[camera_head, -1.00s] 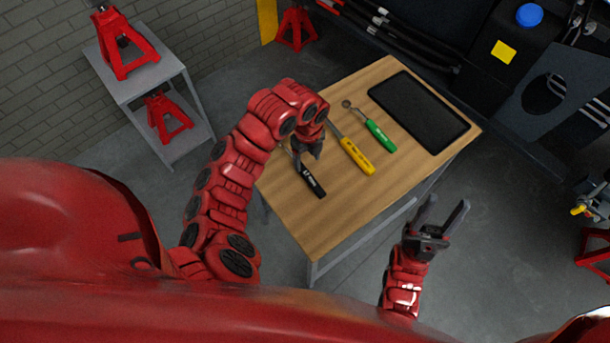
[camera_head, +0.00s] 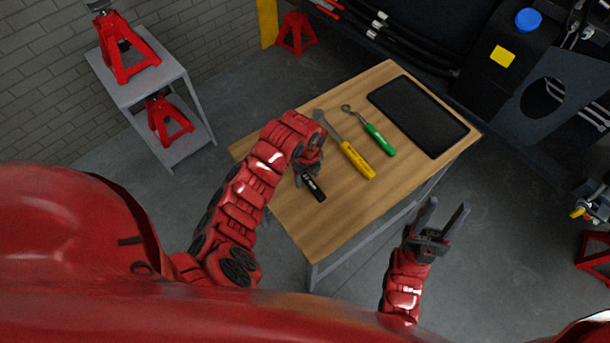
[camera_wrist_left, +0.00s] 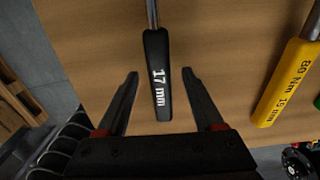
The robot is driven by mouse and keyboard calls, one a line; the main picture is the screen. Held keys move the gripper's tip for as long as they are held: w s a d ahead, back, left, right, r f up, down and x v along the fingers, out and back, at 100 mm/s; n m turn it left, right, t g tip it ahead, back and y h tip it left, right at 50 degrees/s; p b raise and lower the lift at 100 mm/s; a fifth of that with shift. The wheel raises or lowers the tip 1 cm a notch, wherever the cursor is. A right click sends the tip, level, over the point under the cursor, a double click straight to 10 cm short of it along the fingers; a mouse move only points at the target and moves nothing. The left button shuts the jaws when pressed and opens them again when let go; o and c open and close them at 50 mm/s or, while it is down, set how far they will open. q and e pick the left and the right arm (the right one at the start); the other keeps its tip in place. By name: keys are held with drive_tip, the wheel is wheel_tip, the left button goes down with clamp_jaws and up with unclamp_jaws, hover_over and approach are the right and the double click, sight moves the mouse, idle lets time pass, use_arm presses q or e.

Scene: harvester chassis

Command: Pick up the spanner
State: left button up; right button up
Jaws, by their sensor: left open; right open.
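A black-handled tool marked 17 mm (camera_head: 316,191) lies on the wooden table top; its metal shaft also shows above its handle (camera_wrist_left: 157,60) in the left wrist view. My left gripper (camera_head: 308,180) hangs over this handle and hides much of the tool in the head view. In the left wrist view its two fingers (camera_wrist_left: 160,74) are open, one on each side of the black handle, with a gap on both sides. A yellow-handled wrench (camera_head: 357,160) and a green-handled tool (camera_head: 380,139) lie to its right. My right gripper (camera_head: 438,222) is open and empty, off the table's right side.
The wooden table (camera_head: 340,215) has a black tray (camera_head: 418,113) at its far right. A grey stand (camera_head: 165,75) with red jacks is at the left. The front part of the table top is clear.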

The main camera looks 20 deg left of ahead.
use_arm(q)
clamp_jaws()
idle(1.3)
